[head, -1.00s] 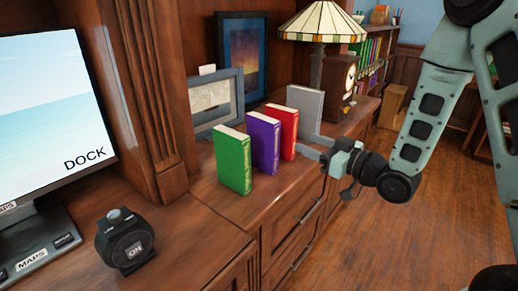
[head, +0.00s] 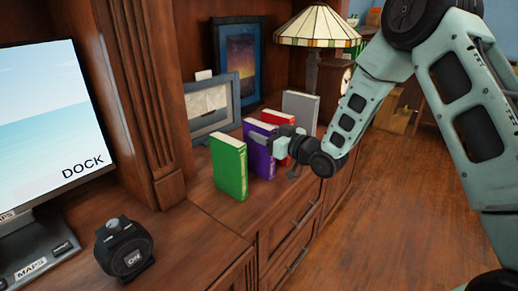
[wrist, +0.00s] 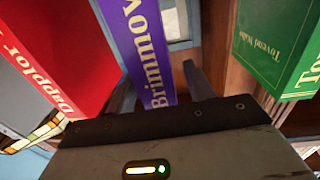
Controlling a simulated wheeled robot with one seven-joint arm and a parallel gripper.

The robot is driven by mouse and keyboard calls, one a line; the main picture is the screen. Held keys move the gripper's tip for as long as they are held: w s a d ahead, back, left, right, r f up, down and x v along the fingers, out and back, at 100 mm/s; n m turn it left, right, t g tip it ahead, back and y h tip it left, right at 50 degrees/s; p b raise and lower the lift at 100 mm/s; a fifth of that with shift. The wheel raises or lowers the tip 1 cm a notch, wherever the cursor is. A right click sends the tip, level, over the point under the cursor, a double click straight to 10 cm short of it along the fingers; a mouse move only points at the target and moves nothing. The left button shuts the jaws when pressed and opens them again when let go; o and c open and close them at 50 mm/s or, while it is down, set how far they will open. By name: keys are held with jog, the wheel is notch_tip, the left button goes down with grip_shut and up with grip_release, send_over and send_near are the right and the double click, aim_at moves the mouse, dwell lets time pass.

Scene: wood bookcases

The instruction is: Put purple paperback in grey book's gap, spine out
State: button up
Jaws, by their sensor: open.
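The purple paperback (head: 262,165) stands upright on the wood cabinet top, between the green and red books. Its lettered spine also shows in the wrist view (wrist: 152,45). My gripper (head: 265,142) is at the purple book in the head view and hides part of it. In the wrist view its open fingers lie on either side of the purple spine; I cannot tell whether they touch it. The grey book (head: 300,107) stands farther back, behind the red book. Any gap beside it is hidden.
The green book (head: 229,165) stands close in front and the red book (head: 275,117) close behind; they also flank the purple spine in the wrist view. A picture frame (head: 212,105) and lamp (head: 318,28) stand behind.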

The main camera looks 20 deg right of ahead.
jog(key=shift+w+a, duration=0.2)
jog(key=shift+w, duration=0.15)
jog(key=shift+c, duration=0.3)
grip_shut()
jog(key=shift+r, duration=0.1)
